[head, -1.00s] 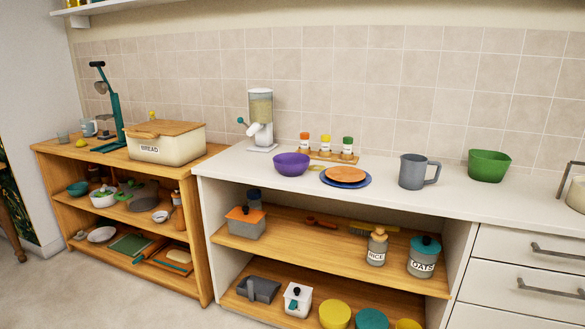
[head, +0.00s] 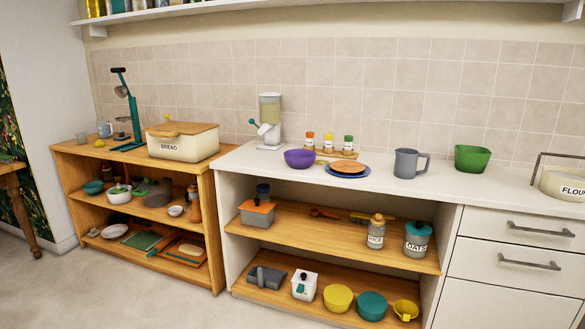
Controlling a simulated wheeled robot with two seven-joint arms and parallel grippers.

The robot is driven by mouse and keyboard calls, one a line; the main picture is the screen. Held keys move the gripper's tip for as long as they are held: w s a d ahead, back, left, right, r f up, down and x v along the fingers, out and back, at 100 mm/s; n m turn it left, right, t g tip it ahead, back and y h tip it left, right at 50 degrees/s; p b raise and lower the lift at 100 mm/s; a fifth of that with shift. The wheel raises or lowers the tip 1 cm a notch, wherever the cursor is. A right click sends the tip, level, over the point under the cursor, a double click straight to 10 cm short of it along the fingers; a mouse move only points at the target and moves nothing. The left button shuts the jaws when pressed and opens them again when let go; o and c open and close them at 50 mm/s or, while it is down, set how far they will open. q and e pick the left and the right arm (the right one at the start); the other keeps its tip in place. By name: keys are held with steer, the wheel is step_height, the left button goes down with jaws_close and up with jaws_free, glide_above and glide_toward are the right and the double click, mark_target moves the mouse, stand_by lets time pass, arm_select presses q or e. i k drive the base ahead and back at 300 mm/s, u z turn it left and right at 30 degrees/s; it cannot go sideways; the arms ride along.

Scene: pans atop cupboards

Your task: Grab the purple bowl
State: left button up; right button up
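The purple bowl (head: 299,158) stands upright on the white countertop (head: 262,162), near its left end. It sits to the left of a blue plate with an orange plate on it, and in front of a cereal dispenser. The bowl looks empty from here, and nothing covers it. Neither of my grippers shows in the head view.
The blue and orange plates (head: 348,168), grey jug (head: 407,163), green bowl (head: 472,158), spice jars (head: 328,144) and cereal dispenser (head: 269,121) share the countertop. A bread box (head: 182,142) stands on the lower wooden shelf unit to the left. The floor in front is clear.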

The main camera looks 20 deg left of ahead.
mark_target(300, 160)
steer(key=u, duration=0.75)
steer(key=i, duration=0.65)
steer(key=u, duration=0.8)
steer(key=i, duration=1.05)
steer(key=z, duration=0.75)
steer(key=i, duration=0.9)
steer(key=z, duration=0.8)
